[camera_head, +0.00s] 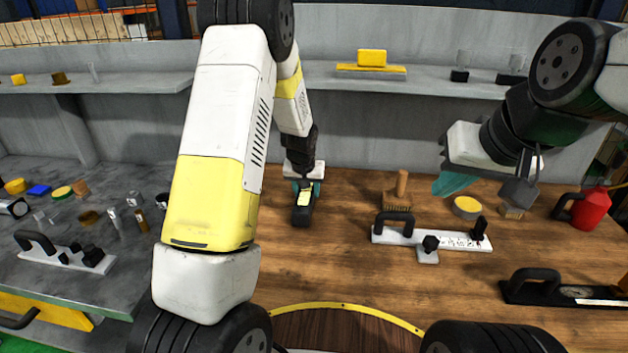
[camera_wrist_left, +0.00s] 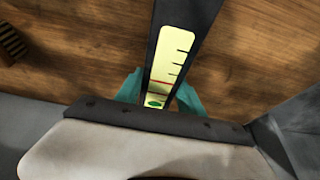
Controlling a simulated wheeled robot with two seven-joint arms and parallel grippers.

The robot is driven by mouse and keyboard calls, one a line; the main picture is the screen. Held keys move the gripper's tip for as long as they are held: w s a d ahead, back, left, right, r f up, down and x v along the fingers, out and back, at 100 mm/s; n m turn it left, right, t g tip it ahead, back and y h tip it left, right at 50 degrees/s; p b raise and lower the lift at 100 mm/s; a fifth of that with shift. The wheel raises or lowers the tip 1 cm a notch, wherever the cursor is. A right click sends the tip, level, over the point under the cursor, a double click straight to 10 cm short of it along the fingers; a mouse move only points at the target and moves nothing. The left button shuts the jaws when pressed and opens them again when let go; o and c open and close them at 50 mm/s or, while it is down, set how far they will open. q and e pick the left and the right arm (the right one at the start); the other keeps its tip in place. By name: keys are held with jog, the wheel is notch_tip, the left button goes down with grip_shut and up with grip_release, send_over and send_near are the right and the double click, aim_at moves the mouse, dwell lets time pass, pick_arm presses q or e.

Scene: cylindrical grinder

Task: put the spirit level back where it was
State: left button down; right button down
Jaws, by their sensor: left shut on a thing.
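The spirit level (camera_head: 303,210) is a dark bar with a pale yellow scale, near the back of the wooden bench. My left gripper (camera_head: 306,187) points down and is shut on it. In the left wrist view, the level (camera_wrist_left: 172,60) runs between the teal fingertips (camera_wrist_left: 159,94), with a red line and a green spot on its scale. I cannot tell whether it touches the bench. My right gripper (camera_head: 456,183) hangs above the bench at right with teal fingers showing; their gap is unclear.
A brush (camera_head: 398,195), a yellow-topped tin (camera_head: 467,207), a white handled gauge (camera_head: 430,237), a black handled tool (camera_head: 560,288) and a red can (camera_head: 590,208) stand to the right. Grey shelves (camera_head: 420,85) run behind. Bare wood lies in front of the level.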

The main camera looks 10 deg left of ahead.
dwell(0.3)
pick_arm(q)
jog(key=c, duration=0.7)
grip_release()
jog(key=shift+f, duration=0.15)
jog(key=s+a+r+h, duration=0.1)
jog(key=s+r, duration=0.7)
jog(key=r, duration=0.3)
jog(key=s+r, duration=0.8)
jog(key=r, duration=0.3)
jog(key=shift+m+t+h, duration=0.3)
jog(key=shift+t+h, duration=0.3)
jog(key=shift+t, duration=0.3)
jog(key=s+r, duration=0.2)
jog(key=s, duration=0.3)
jog(key=s+r, duration=0.1)
jog(key=s, duration=0.5)
jog(key=s+r, duration=0.2)
jog(key=s, duration=0.4)
jog(key=shift+r, duration=0.3)
